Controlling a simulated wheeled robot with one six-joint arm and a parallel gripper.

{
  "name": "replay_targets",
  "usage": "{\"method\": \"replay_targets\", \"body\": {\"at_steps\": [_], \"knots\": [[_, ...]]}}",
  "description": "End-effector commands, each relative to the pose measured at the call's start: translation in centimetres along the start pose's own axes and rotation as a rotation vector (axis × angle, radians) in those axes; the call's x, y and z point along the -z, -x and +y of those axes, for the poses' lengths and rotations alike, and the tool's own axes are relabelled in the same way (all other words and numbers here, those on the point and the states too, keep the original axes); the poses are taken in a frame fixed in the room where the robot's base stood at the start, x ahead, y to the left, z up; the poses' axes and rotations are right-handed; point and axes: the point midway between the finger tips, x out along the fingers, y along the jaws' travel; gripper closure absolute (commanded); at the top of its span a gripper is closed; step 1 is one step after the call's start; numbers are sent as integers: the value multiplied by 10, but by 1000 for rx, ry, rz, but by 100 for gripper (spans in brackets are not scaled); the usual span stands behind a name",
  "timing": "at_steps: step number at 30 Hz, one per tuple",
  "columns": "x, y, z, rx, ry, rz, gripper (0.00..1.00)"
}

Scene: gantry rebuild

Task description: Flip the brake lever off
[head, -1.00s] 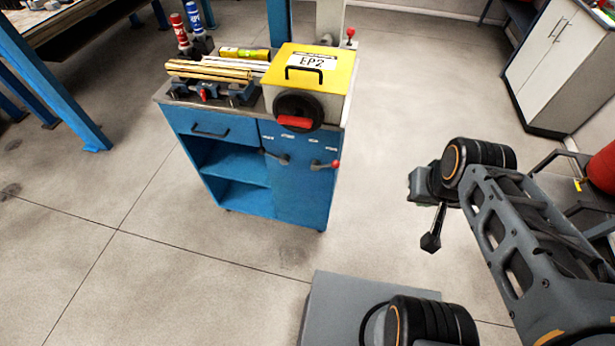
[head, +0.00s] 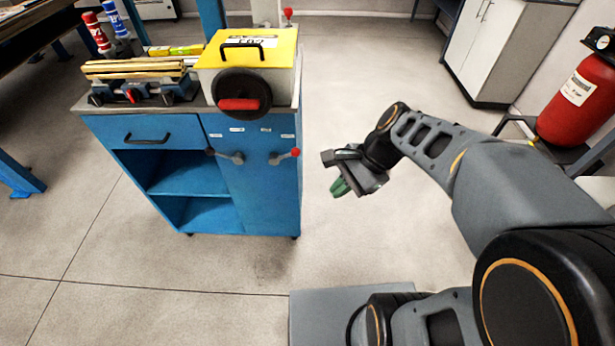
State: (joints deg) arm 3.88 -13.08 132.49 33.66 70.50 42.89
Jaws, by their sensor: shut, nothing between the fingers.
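The blue cabinet (head: 255,200) carries two levers on its front panel. The red-knobbed lever (head: 285,157) points right and slightly up. The grey lever (head: 228,158) has a dark knob at its left end. Small white labels above them are too small to read, so I cannot tell which is the brake lever. My gripper (head: 341,187) hangs to the right of the cabinet, apart from both levers. Its green-tipped fingers are shut and empty. Another red-knobbed stick (head: 288,15) stands behind the yellow-topped box.
On the cabinet top stand a yellow-topped box (head: 248,62) with a red-handled black wheel (head: 242,95), a vise holding bars (head: 135,68), and red and blue bottles (head: 95,32). A fire extinguisher (head: 578,95) stands at right.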

Motion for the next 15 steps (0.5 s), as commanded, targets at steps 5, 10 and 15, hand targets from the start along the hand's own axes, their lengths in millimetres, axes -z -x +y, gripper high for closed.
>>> {"method": "replay_targets", "body": {"at_steps": [5,10,15], "knots": [[42,-85,-32,3,-635,-433,100],[87,-121,-70,-111,-1128,-864,100],[146,-139,-96,-306,-1438,-1248,100]]}}
